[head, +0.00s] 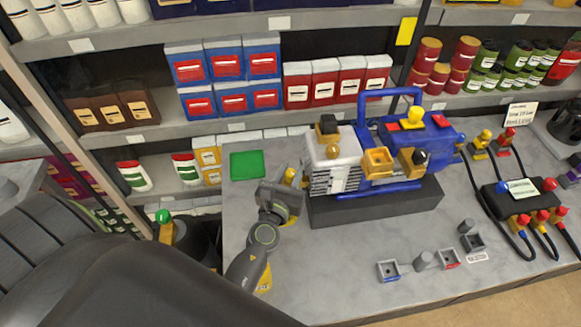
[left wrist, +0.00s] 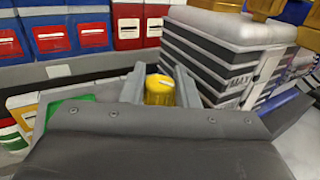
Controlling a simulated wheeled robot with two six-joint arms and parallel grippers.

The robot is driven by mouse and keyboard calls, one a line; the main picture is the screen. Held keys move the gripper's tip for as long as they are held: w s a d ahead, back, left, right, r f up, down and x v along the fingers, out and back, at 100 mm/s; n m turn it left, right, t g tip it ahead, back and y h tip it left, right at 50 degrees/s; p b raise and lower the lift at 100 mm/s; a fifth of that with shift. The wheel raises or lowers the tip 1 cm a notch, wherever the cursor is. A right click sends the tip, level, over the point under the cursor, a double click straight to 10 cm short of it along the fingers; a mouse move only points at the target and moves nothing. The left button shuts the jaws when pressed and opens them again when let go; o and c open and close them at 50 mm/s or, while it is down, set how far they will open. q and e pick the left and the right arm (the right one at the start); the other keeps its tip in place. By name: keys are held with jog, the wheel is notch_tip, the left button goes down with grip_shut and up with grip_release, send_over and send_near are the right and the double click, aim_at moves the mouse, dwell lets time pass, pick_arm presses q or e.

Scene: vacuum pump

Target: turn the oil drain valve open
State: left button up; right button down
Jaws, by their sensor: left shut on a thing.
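The vacuum pump (head: 405,140) is blue with a pale ribbed housing (head: 328,150) at its left end, on a dark base on the grey bench. A small yellow knob, which looks like the oil drain valve (head: 290,176), is at the left end of that housing. My left gripper (head: 287,188) is shut on this knob. In the left wrist view the knob (left wrist: 160,90) sits between the two grey fingers, with a white mark on its top. The gripper partly hides the knob and its stem, so its turn angle cannot be told. My right gripper is not in view.
A green pad (head: 247,164) lies on the bench behind my gripper. Small square trays (head: 388,271) and grey cylinders stand at the front right. A dark box (head: 517,199) with cables is at the right. Stocked shelves stand behind.

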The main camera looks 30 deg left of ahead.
pick_arm(q)
jog(key=shift+r+n+y, duration=0.1)
jog(key=shift+n+y, duration=0.5)
jog(key=shift+y, duration=0.3)
jog(key=shift+g+y, duration=0.3)
jog(key=o, duration=0.9)
jog(key=shift+o, duration=0.2)
